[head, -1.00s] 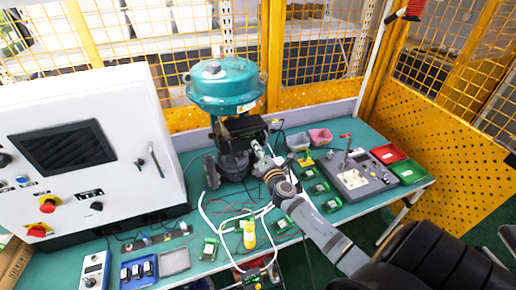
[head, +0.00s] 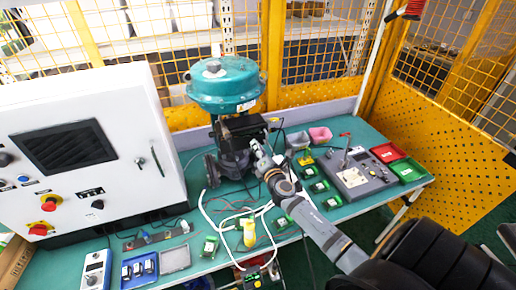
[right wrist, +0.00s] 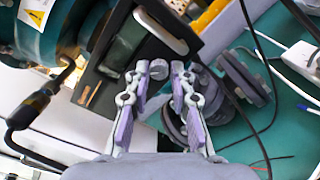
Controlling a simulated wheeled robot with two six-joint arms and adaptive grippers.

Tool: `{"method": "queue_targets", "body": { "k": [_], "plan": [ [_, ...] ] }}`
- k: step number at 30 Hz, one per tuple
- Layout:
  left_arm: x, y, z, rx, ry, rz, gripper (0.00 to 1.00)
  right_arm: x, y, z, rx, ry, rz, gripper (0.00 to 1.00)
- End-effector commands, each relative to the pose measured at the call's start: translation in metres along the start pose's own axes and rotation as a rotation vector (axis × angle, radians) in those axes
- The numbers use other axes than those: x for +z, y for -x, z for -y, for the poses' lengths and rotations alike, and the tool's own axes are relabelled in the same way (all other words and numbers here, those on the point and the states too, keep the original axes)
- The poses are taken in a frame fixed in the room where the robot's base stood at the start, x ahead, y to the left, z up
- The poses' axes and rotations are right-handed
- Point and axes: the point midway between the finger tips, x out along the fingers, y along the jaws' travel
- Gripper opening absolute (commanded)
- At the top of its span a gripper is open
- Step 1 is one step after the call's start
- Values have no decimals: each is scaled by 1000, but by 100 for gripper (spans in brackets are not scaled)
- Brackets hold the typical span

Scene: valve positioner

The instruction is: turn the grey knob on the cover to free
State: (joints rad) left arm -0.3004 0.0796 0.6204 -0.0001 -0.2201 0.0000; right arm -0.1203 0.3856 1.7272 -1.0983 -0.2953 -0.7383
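The valve positioner is a black box (head: 243,128) below the teal actuator (head: 225,85) in the head view. In the right wrist view its dark cover (right wrist: 130,45) lies beyond my fingers. The grey knob (right wrist: 158,69) shows between the two fingertips of my right gripper (right wrist: 160,72). The fingers stand apart on either side of it, with a narrow gap visible at each side. In the head view my right gripper (head: 257,148) is at the front right of the box, and the knob is hidden or too small there. My left gripper is in neither view.
A white control cabinet (head: 150,100) stands at the left. Cables (head: 215,205) and small green modules lie on the teal bench. A grey control box (head: 355,175) and red and green trays (head: 407,170) are at the right. A black cable (right wrist: 30,108) runs beside the positioner.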

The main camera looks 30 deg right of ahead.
Motion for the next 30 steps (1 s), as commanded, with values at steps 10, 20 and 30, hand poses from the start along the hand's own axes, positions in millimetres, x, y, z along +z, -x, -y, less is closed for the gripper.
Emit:
{"method": "queue_targets", "body": {
  "k": [10,20,30],
  "plan": [
    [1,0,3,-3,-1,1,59,0,2,0,1,0,1,29],
    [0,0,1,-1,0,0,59,-1,70,1,-1,3,-3,29],
    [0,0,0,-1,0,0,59,0,118,0,1,0,-1,29]
  ]
}}
